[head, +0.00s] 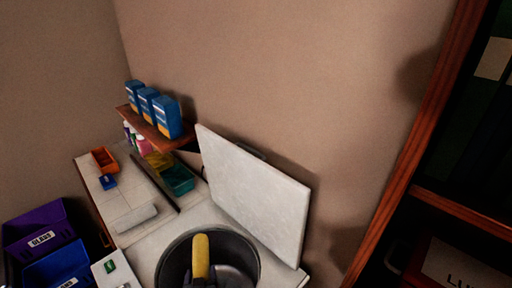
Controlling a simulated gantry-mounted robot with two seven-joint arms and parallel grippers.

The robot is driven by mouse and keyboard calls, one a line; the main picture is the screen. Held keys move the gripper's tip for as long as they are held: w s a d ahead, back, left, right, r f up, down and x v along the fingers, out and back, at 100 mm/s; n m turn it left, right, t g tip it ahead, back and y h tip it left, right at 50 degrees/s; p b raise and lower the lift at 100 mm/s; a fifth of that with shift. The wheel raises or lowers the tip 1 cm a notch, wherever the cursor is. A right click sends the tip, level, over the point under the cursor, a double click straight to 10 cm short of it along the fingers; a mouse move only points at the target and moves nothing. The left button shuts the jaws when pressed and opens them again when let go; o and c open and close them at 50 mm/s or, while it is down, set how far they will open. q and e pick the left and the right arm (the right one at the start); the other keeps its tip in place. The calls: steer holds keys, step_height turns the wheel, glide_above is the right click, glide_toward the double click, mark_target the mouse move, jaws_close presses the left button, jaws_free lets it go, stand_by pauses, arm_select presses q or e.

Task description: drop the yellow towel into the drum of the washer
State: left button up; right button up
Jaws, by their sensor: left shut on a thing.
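The washer (137,256) is a white top-loader at the bottom of the head view, with its pale lid (252,188) raised against the wall. Its round dark drum (173,262) is open at the top. The yellow towel (201,253) appears as a narrow upright strip over the drum opening. My left gripper (200,281), dark and partly cut off by the bottom edge, is shut on the towel. I cannot tell how deep the towel is relative to the rim. My right gripper is not in view.
A wooden shelf (152,130) with blue boxes (167,116) is on the wall behind. A counter with small bins, such as a green one (178,180), lies left of the lid. Purple (38,228) and blue (58,266) bins stand lower left. A dark wood cabinet (415,150) is at right.

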arm_select(q)
steer(key=shift+f, duration=0.2)
steer(key=o, duration=1.1)
steer(key=shift+o, duration=0.2)
steer(key=v, duration=1)
steer(key=shift+s+r+p, duration=0.2)
steer(key=shift+s+p, duration=0.15)
steer(key=shift+p, duration=0.1)
